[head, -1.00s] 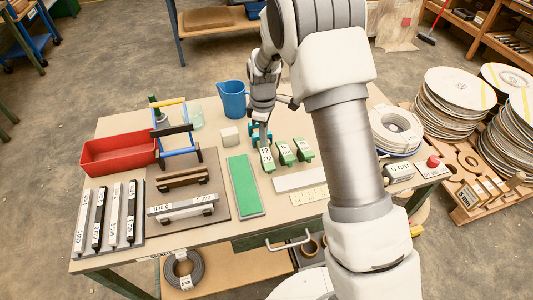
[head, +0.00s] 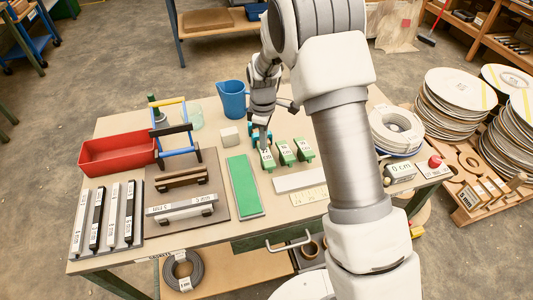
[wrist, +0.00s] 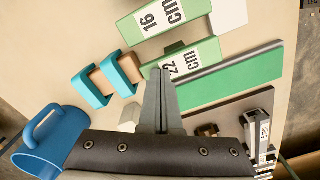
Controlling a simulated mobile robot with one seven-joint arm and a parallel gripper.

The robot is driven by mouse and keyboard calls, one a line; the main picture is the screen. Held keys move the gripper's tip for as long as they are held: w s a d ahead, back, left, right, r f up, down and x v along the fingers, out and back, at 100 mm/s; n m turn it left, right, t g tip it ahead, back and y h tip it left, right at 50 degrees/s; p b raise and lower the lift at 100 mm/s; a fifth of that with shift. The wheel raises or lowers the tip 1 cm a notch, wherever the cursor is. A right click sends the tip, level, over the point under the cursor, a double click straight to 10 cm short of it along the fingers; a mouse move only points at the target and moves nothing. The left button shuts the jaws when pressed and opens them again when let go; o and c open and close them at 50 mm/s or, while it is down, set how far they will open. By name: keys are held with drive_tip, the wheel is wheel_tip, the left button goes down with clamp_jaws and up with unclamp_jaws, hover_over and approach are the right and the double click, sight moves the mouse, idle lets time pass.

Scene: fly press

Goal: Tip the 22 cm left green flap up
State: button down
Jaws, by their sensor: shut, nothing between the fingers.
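The left green flap (head: 267,160), labelled 22 cm, is the leftmost of three green flaps on the table. In the wrist view the same flap (wrist: 195,60) lies just beyond my fingertips, its near left end partly hidden by them. My gripper (wrist: 160,72) is shut and empty, pointing down at that end of the flap. In the head view my gripper (head: 263,143) stands at the flap's far end, close to it; I cannot tell whether it touches. The 16 cm flap (wrist: 160,15) is beside it. Teal brackets (wrist: 92,88) sit near the flaps' ends.
A green strip board (head: 243,186) lies left of the flaps, with a pale block (head: 229,136) and blue jug (head: 232,98) behind. A white bar (head: 299,180) lies in front. A red tray (head: 118,154) is at far left, ring-shaped coils (head: 397,126) at right.

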drive_tip(key=shift+r+p, duration=2.25)
drive_tip(key=shift+r, duration=1.25)
